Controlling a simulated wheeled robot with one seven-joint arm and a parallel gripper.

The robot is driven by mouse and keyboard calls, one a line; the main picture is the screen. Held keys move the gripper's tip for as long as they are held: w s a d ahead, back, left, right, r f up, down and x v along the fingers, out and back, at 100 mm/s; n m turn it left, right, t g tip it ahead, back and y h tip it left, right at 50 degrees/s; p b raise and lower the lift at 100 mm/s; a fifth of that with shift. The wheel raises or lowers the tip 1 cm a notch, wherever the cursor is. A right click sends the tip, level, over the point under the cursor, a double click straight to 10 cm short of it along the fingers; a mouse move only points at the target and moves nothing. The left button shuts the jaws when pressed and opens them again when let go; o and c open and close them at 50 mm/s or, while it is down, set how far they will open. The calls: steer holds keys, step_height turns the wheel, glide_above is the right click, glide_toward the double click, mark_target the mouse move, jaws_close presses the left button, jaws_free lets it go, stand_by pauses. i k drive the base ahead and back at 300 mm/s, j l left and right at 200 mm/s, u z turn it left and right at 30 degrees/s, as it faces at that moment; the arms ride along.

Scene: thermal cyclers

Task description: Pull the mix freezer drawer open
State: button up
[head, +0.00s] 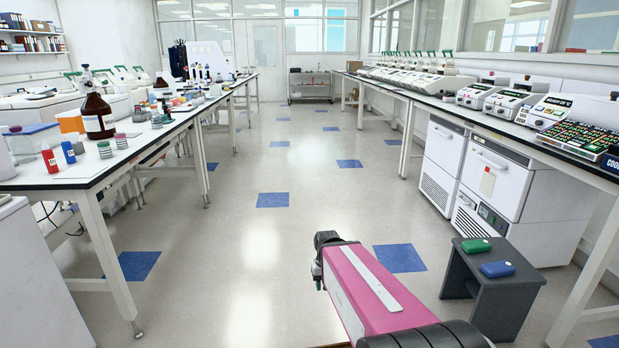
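Two white under-bench units stand below the right bench, and both look shut. The nearer white unit (513,190) has a front with a horizontal handle near the top, a small paper label (487,181), and a lower panel with a small display and a vent. The farther white unit (441,153) has a similar handle and a vent. I cannot read any name, so I cannot tell which one is the mix freezer. My pink arm reaches forward from the bottom of the head view, well left of both units. My gripper's fingers do not show.
A dark grey stool (492,285) with a green box (476,245) and a blue box (497,269) stands in front of the nearer unit. The right bench (440,104) carries thermal cyclers. The left bench (100,168) holds bottles and tubes. The aisle floor (230,245) between is clear.

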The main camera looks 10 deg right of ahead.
mark_target(502, 183)
steer(key=i+z, duration=0.2)
steer(key=i, duration=0.25)
steer(key=i+j+z, duration=0.2)
steer(key=i, duration=0.2)
steer(key=i+z, duration=0.15)
steer(key=i, duration=0.3)
